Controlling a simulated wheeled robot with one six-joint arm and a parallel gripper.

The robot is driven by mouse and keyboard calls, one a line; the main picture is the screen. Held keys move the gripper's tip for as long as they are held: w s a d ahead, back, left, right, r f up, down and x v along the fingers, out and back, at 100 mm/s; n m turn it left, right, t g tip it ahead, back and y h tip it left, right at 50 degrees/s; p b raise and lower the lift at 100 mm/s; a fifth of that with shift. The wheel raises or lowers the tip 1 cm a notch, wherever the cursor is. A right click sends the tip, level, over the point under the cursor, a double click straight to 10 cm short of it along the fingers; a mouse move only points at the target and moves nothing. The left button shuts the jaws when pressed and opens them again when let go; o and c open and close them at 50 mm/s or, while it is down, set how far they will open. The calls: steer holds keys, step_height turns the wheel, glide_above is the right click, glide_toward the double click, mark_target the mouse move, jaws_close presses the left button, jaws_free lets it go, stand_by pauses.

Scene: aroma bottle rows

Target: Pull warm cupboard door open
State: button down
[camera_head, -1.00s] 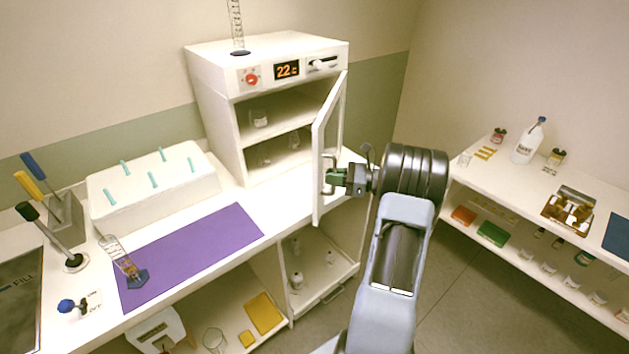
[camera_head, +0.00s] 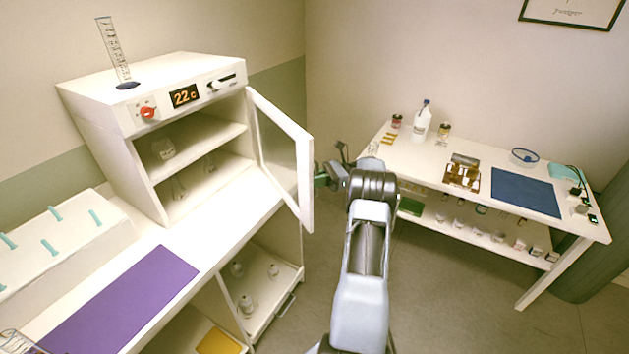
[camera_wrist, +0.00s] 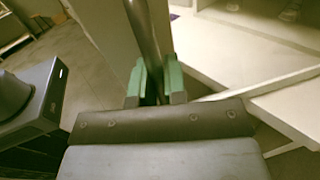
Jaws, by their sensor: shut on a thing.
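The warm cupboard (camera_head: 150,150) stands on the left bench, a white box with a display reading 22 C and a red knob. Its door (camera_head: 284,150), a white frame with a clear pane, stands open, swung out to the right. My gripper (camera_head: 322,177) is at the door's outer side near the free edge. In the wrist view its green fingertips (camera_wrist: 156,82) are shut on the door's handle (camera_wrist: 143,40), a bar running up between them. In the head view the handle is hidden behind the door and gripper.
A measuring cylinder (camera_head: 114,55) stands on top of the cupboard. A purple mat (camera_head: 120,300) and a white rack (camera_head: 60,245) lie on the bench. A second table (camera_head: 400,150) with bottles stands at the right. Floor between is clear.

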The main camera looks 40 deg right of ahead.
steer(key=shift+s+d+f, duration=0.1)
steer(key=shift+d+f, duration=0.05)
steer(key=shift+d, duration=0.05)
stand_by(0.3)
steer(key=c, duration=1.2)
jaws_free()
